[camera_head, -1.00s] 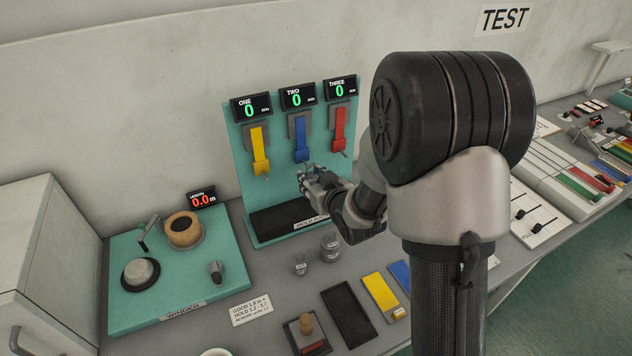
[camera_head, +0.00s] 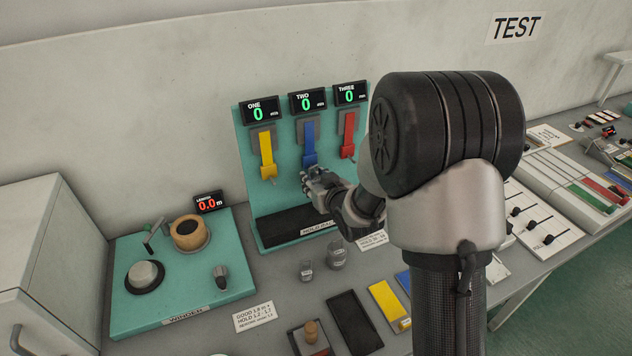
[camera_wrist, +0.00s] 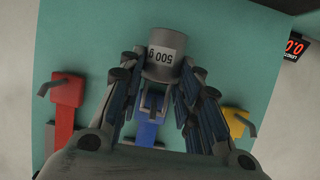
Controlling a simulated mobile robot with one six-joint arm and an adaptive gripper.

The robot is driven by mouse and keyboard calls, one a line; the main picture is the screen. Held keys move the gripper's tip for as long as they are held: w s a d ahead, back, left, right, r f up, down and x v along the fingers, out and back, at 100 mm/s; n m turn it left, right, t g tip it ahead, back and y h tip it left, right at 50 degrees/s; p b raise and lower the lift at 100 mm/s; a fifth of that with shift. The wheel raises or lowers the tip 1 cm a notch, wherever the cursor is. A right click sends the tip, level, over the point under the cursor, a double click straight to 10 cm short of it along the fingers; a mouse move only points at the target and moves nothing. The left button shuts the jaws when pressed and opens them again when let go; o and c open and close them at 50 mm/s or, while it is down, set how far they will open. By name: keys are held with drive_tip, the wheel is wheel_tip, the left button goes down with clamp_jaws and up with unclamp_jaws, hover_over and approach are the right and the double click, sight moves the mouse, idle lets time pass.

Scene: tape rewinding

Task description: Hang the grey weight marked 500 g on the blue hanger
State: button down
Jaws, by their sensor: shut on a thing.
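In the wrist view, the grey weight (camera_wrist: 169,67) shows its white "500 g" label, upside down. My gripper (camera_wrist: 161,62) is shut on it, with one finger at each side. The blue hanger (camera_wrist: 146,132) shows behind and between the fingers; the gripper covers part of it. In the head view, the blue hanger (camera_head: 309,140) hangs on the teal board under display TWO, which reads 0. My gripper (camera_head: 316,183) is just below and to the right of its lower end. The held weight is not clear there. I cannot tell whether weight and hanger touch.
The yellow hanger (camera_head: 266,155) and red hanger (camera_head: 348,135) flank the blue one. A black pad (camera_head: 285,228) lies at the board's foot. Two other grey weights (camera_head: 336,257) (camera_head: 306,271) stand on the bench. The winder (camera_head: 180,260) is to the left.

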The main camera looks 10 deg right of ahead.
drive_tip(key=shift+r, duration=0.1)
idle(0.3)
drive_tip(key=c, duration=1.4)
unclamp_jaws()
drive_tip(key=o, duration=0.3)
drive_tip(key=shift+s, duration=0.1)
drive_tip(key=s+d+r+g+h, duration=0.1)
drive_tip(key=s+r, duration=0.2)
drive_tip(key=s, duration=0.4)
drive_tip(key=s+d+r+m+g+h, duration=0.1)
drive_tip(key=s+d+r, duration=0.15)
drive_tip(key=s, duration=0.45)
drive_tip(key=s+r+g+h, duration=0.1)
drive_tip(key=s+r+g, duration=0.1)
drive_tip(key=s+r, duration=0.35)
drive_tip(key=s+a+g, duration=0.1)
drive_tip(key=s, duration=0.5)
drive_tip(key=s+a+g, duration=0.1)
drive_tip(key=s+g, duration=0.1)
drive_tip(key=s, duration=0.5)
drive_tip(key=s+a+g+y, duration=0.1)
drive_tip(key=s, duration=0.6)
drive_tip(key=shift+a+r+m+g, duration=0.15)
drive_tip(key=shift+a+m+g, duration=0.05)
drive_tip(key=shift+m+g, duration=0.1)
